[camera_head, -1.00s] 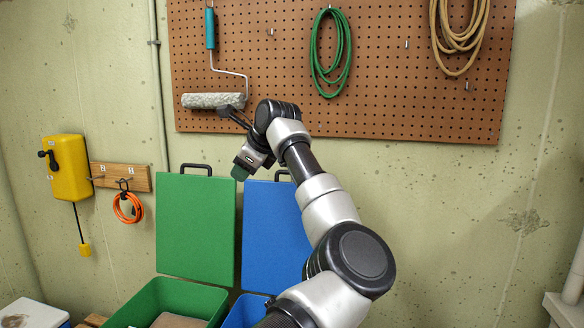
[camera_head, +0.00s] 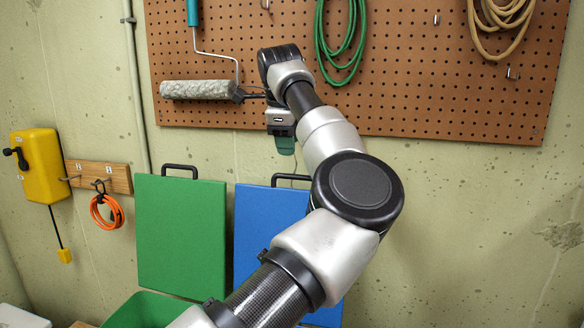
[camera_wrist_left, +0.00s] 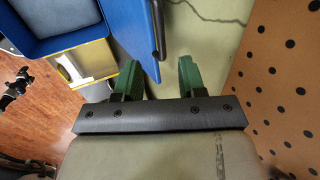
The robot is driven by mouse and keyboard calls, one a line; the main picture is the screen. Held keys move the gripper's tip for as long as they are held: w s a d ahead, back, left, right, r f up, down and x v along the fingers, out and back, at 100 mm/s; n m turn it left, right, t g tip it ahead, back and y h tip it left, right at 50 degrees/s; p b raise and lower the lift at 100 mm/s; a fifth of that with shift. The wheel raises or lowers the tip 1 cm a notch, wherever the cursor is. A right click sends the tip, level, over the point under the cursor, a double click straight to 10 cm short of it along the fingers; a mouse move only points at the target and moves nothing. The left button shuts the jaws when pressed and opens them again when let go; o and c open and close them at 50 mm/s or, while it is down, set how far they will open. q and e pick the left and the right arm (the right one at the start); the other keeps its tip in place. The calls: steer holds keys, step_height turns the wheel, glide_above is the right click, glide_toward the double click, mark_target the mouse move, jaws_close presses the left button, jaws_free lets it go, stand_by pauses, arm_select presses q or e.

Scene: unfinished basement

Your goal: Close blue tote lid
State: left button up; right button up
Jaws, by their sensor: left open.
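The blue lid (camera_head: 262,222) stands open and upright near the wall, with its dark handle (camera_head: 290,178) on the top edge. My arm hides its right and lower parts. The blue tote is mostly hidden behind my arm in the head view; its rim (camera_wrist_left: 75,40) shows at upper left in the left wrist view. My left gripper (camera_head: 284,147) is above the lid's handle, close to the pegboard. In the left wrist view its green fingers (camera_wrist_left: 159,76) are open and empty, with the lid's edge and handle (camera_wrist_left: 158,28) just beyond them. My right gripper is not in view.
A green lid (camera_head: 180,232) stands open beside the blue one, over a green tote (camera_head: 150,312). A pegboard (camera_head: 400,110) holds a paint roller (camera_head: 200,90), a green hose (camera_head: 330,50) and a tan rope (camera_head: 497,28). A yellow box (camera_head: 38,165) hangs at left.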

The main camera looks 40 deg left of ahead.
mark_target(292, 177)
arm_select(q)
steer(key=p+x, duration=0.2)
steer(key=x, duration=0.5)
steer(key=shift+f, duration=0.25)
steer(key=shift+w+a+f, duration=0.1)
steer(key=shift+w+f, duration=0.1)
steer(key=shift+f, duration=0.25)
steer(key=c, duration=0.7)
jaws_close()
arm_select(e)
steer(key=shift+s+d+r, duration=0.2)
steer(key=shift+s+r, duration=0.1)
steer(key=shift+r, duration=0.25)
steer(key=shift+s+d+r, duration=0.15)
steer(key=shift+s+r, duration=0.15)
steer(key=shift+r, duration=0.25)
